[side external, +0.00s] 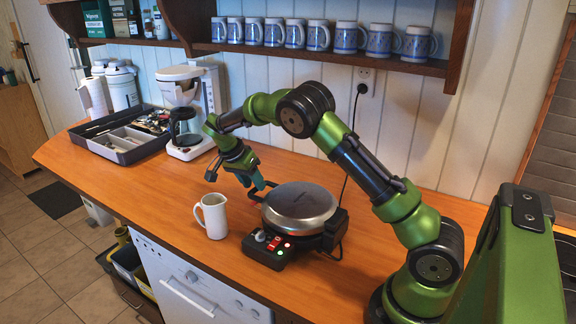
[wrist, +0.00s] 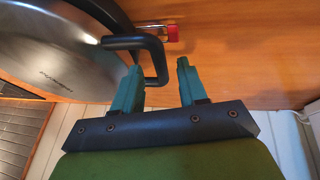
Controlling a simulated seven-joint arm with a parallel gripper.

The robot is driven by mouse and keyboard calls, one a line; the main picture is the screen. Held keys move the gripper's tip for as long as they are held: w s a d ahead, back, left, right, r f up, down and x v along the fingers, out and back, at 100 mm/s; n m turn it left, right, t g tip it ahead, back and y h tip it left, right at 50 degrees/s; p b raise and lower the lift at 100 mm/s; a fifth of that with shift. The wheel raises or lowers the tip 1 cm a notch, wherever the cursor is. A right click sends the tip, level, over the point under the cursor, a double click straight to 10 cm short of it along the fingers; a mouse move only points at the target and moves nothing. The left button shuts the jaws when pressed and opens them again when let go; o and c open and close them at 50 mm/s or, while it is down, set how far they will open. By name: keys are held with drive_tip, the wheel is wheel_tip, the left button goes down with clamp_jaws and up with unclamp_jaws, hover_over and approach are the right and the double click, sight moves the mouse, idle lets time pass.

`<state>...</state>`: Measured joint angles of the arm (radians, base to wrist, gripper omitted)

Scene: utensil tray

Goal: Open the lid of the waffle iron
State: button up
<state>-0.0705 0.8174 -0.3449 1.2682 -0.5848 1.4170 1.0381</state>
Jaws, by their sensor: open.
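The waffle iron has a round, silvery lid (side external: 300,205) that lies shut on its dark base (side external: 270,252), with lit buttons at the front. In the wrist view, part of the lid (wrist: 60,65) fills the upper left. Its black loop handle (wrist: 150,42) reaches out from the rim towards my fingers. My gripper (side external: 262,187) is at the handle side of the waffle iron, open, with teal fingers. In the wrist view, my gripper (wrist: 160,66) has its left finger at the handle's end, overlapping it in the picture. I cannot tell whether they touch.
A white jug (side external: 212,215) stands just left of the waffle iron. A coffee maker (side external: 187,105) and a dark cutlery tray (side external: 122,152) are farther left. A shelf of mugs (side external: 345,55) hangs behind. A small red piece (wrist: 172,28) shows beyond the handle.

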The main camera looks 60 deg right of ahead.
drive_tip(key=shift+s+d+f, duration=0.1)
drive_tip(key=shift+d+f, duration=0.1)
drive_tip(key=shift+f, duration=0.2)
drive_tip(key=shift+c, duration=0.2)
clamp_jaws()
